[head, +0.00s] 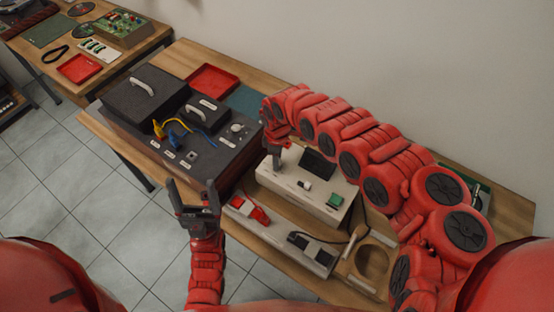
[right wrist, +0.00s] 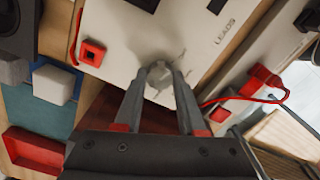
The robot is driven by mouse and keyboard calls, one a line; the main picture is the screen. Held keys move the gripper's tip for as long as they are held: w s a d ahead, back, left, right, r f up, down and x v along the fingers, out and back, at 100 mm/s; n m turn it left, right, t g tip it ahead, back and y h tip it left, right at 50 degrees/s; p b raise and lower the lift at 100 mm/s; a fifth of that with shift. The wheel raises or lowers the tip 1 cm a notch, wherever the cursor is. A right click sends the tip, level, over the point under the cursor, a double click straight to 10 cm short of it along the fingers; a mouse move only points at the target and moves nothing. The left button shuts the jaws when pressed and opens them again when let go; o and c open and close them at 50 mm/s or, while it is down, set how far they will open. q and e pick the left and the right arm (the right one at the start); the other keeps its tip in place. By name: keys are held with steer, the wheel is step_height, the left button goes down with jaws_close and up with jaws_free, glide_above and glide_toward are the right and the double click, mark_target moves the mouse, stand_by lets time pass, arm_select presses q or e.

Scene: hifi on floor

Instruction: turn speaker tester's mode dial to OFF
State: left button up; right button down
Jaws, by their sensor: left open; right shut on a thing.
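My right gripper (head: 277,160) reaches down onto the tester's left part. In the right wrist view its fingers are shut on a round pale dial (right wrist: 160,84). The dial's marks and setting cannot be read. My left gripper (head: 192,195) is open and empty before the bench's front edge.
A dark unit (head: 190,155) with yellow and blue leads stands left of the tester. A red tray (head: 212,81) lies behind it. A wall closes the back.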

steer(key=shift+w, duration=0.1)
steer(key=shift+c, duration=2.4)
jaws_free()
step_height(320, 180, up, 18)
steer(key=b, duration=0.2)
steer(key=shift+f, duration=0.25)
steer(key=shift+f, duration=0.15)
